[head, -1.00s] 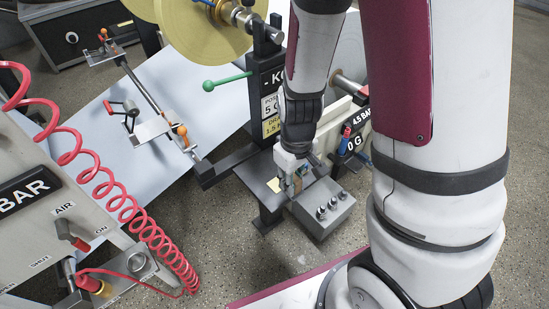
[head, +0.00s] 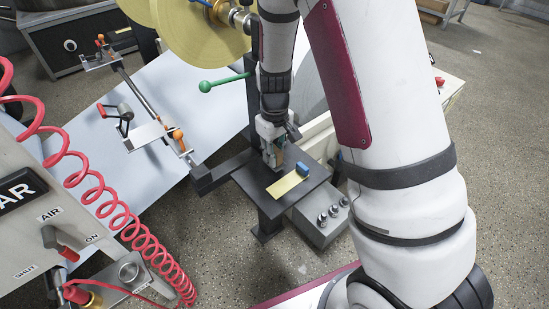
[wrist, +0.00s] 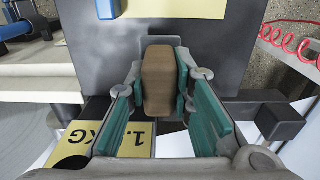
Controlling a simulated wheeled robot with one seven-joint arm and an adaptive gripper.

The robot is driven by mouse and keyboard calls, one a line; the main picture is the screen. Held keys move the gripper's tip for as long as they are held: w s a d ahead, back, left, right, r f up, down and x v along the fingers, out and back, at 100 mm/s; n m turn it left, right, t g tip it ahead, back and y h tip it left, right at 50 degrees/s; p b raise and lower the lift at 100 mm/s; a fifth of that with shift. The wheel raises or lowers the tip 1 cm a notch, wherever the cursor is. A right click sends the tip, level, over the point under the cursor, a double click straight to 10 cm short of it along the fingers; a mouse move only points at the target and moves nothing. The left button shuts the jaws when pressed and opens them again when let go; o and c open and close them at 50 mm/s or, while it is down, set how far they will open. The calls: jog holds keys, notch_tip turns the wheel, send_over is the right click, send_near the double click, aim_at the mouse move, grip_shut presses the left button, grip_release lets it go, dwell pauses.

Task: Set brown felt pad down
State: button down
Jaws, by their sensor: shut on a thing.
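The brown felt pad (wrist: 159,80) is a small tan-brown block between the green-lined fingers of my gripper (wrist: 160,95) in the wrist view. My gripper is shut on it. In the head view my gripper (head: 272,160) points down over the back part of a small dark table (head: 250,185), and the pad (head: 277,158) shows as a small brown patch at the fingers. I cannot tell whether the pad touches the table top.
A yellow sheet (head: 285,185) and a blue block (head: 302,170) lie on the dark table. A grey box with several knobs (head: 325,215) adjoins its right side. A green-knobbed lever (head: 222,82) stands behind. Red coiled hose (head: 100,185) hangs at left.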

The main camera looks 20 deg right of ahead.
jog(key=shift+f, duration=0.95)
jog(key=shift+r, duration=0.1)
jog(key=c, duration=1.4)
grip_release()
jog(key=shift+b, duration=0.3)
